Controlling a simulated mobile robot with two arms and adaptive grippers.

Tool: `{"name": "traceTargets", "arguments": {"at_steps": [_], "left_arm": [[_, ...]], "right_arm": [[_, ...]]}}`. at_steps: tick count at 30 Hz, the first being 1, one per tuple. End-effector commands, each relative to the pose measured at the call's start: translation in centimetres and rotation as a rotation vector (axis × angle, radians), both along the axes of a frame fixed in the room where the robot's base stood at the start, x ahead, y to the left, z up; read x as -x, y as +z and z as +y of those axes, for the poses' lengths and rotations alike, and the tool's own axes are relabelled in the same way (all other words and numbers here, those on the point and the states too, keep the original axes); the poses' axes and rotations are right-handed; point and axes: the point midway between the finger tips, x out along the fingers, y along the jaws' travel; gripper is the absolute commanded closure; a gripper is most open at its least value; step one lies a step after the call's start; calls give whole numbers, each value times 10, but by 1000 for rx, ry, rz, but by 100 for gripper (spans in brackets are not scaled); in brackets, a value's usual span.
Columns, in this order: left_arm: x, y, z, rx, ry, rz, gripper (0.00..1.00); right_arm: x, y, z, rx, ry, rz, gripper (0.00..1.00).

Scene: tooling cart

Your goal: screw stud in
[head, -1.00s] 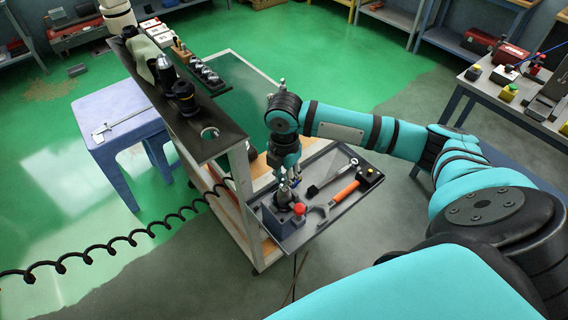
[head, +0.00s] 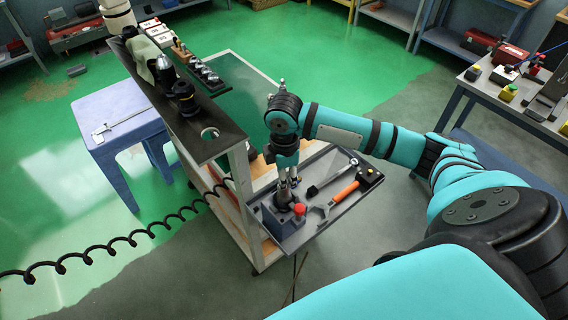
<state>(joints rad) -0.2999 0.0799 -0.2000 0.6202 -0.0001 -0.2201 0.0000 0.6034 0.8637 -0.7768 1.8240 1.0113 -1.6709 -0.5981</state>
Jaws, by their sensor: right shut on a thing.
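A dark tool holder (head: 284,198) stands upright in a grey block fixture (head: 279,222) at the near left corner of the pull-out tray. My right gripper (head: 288,183) points straight down over the tool holder, with its fingertips at the holder's top. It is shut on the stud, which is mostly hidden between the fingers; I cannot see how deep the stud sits. My left gripper is out of view.
A red knob (head: 299,209) stands beside the fixture. The dark cart shelf (head: 218,142) with tool holders stands close at left. A blue stool (head: 122,119) is farther left.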

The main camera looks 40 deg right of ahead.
Motion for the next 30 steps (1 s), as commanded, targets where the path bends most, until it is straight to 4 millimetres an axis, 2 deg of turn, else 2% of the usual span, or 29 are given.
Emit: {"name": "traceTargets", "arguments": {"at_steps": [3, 7, 15, 16, 22, 30], "left_arm": [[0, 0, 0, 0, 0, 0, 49], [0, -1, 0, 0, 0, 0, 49], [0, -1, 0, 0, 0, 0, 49], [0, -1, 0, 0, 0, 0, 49], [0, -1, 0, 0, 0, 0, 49], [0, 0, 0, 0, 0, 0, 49]], "right_arm": [[4, -5, 1, 0, -200, 13, 100], [4, -5, 1, 2, -370, 13, 100], [4, -5, 1, 2, -422, 13, 100], [4, -5, 1, 2, -421, 13, 84], [4, -5, 0, 3, -421, 12, 58], [2, -2, 0, 2, -419, 5, 58]]}}
